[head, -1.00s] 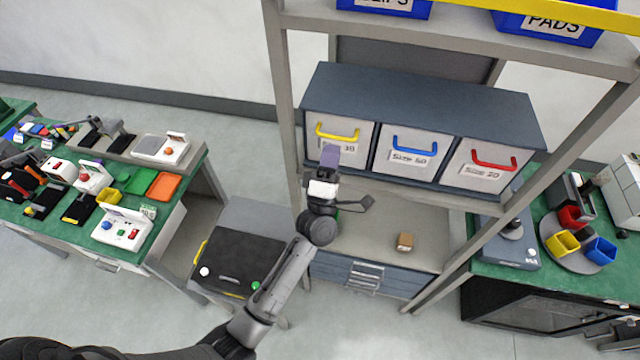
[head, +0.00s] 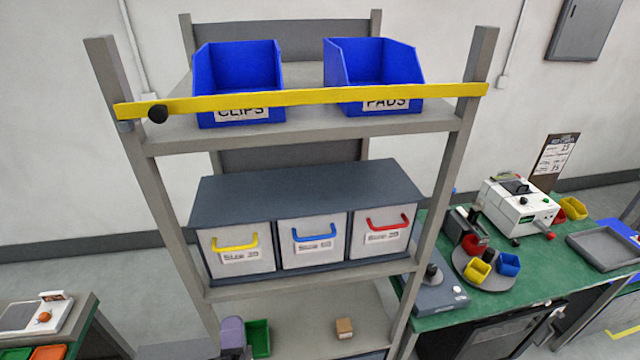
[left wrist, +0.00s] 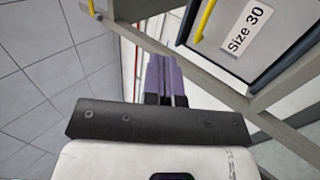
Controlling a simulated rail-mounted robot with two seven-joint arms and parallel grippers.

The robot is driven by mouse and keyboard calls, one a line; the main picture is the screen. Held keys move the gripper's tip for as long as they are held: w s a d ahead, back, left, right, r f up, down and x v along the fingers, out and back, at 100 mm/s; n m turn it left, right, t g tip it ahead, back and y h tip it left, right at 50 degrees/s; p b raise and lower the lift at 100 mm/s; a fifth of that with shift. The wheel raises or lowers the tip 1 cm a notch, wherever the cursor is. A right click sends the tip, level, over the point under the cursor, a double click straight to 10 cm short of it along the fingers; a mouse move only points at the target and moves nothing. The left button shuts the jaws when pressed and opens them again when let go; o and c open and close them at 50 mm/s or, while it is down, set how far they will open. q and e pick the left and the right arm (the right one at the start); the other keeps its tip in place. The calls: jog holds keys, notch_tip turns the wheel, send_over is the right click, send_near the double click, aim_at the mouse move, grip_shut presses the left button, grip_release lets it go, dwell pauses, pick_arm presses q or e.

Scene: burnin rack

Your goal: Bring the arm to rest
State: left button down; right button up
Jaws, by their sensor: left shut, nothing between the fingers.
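My left gripper (head: 232,335) shows at the bottom edge of the head view, its purple fingers pointing up in front of the rack's lower shelf. It is shut and empty, apart from the drawers. In the left wrist view its purple fingers (left wrist: 165,78) lie together with nothing between them. The drawer marked Size 30 (left wrist: 232,22) is beyond them there. Most of the left arm is out of the head view. My right gripper is in neither view.
The rack holds blue bins CLIPS (head: 238,85) and PADS (head: 372,78) behind a yellow bar (head: 300,100). Below are three drawers with yellow, blue and red handles. A green bin (head: 258,338) and a small brown box (head: 344,328) sit lower. Green-topped benches flank the rack.

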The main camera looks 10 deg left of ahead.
pick_arm(q)
jog(key=d+f+m+g+h, duration=1)
jog(key=m+h, duration=0.4)
jog(key=m, duration=0.6)
jog(key=s+a+f+m+g+y+p, duration=0.1)
jog(key=s+a+g+p, duration=0.3)
jog(key=s, duration=0.8)
jog(key=s+a+f+m+g+y+p, duration=0.2)
jog(key=s+a+g+y+p, duration=0.2)
jog(key=s, duration=0.7)
jog(key=a+g+p, duration=0.1)
jog(key=a+g, duration=0.1)
jog(key=a, duration=0.1)
jog(key=shift+s+f+m+g, duration=0.3)
jog(key=shift+s+f, duration=0.1)
